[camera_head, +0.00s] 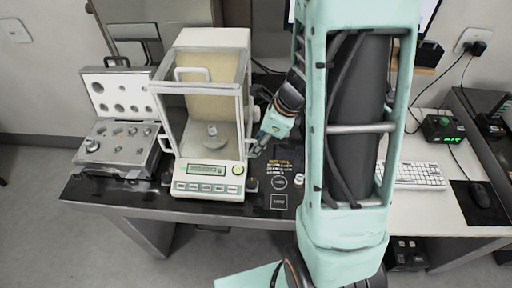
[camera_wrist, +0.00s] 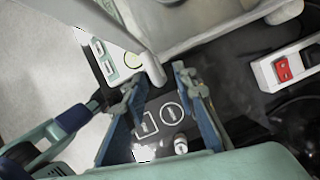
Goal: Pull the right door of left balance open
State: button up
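The left balance (camera_head: 208,184) stands on the dark table, a white box with glass walls, a green display and a weight (camera_head: 211,130) on its pan. Its right door (camera_head: 246,100) is seen almost edge-on, and I cannot tell if it is fully closed. My gripper (camera_head: 262,142) is beside the front right of the balance, low near the table. The balance's front panel (camera_wrist: 107,62) and base corner lie just beyond the fingertips.
An open weight case (camera_head: 118,145) stands left of the balance. A small metal weight (camera_wrist: 180,143) and printed table markings (camera_wrist: 172,115) lie below my fingers. A red switch (camera_wrist: 284,69) sits on a white block at right. A keyboard (camera_head: 418,176) and mouse are further right.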

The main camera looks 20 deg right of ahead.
jog(key=shift+w+a+f, duration=0.15)
jog(key=shift+a+f, duration=0.05)
jog(key=shift+f, duration=0.4)
grip_shut()
